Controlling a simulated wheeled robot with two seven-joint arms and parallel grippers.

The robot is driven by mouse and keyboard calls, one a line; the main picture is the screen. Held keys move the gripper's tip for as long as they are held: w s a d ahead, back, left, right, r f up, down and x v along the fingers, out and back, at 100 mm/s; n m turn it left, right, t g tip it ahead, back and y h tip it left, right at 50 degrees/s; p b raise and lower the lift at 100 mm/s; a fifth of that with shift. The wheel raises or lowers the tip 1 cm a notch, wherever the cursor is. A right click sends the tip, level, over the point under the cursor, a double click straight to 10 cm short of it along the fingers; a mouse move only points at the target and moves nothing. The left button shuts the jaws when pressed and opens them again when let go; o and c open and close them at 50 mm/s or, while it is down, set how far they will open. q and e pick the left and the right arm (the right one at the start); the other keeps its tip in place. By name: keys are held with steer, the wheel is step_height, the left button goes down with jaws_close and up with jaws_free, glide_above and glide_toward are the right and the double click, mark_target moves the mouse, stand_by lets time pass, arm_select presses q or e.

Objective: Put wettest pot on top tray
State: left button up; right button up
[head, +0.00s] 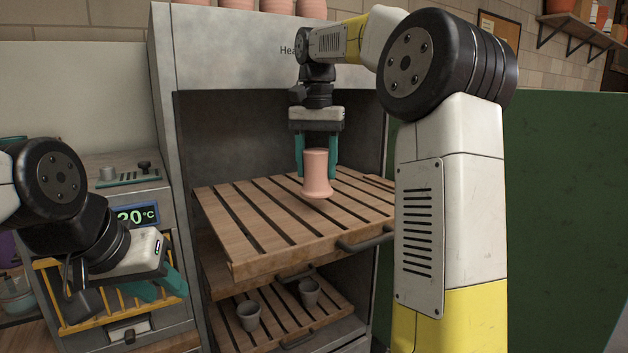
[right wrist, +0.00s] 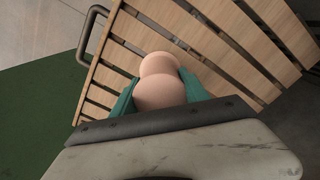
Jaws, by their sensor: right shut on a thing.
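A pink-orange pot (head: 317,175) is held upright between the green fingers of my right gripper (head: 317,157), over the top wooden slatted tray (head: 250,220). Its base looks at or just above the slats; I cannot tell whether it touches. In the right wrist view the pot (right wrist: 166,85) sits between both green fingers (right wrist: 160,95), with the slats beyond it. The top tray is pulled out from the cabinet and bears nothing else. My left gripper (head: 160,289) hangs empty at the lower left, its green fingers apart.
A lower slatted tray (head: 275,312) holds two grey pots (head: 249,316) (head: 309,292). A control box (head: 137,214) with a temperature display stands at the left. A green panel (head: 560,200) stands at the right. Several pots stand on top of the cabinet.

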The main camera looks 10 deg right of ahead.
mark_target(327, 179)
steer(key=w+d, duration=0.2)
steer(key=shift+d+f, duration=0.15)
steer(key=shift+d, duration=0.25)
steer(key=shift+f, duration=1.75)
steer(key=shift+f, duration=0.1)
steer(key=o, duration=1.6)
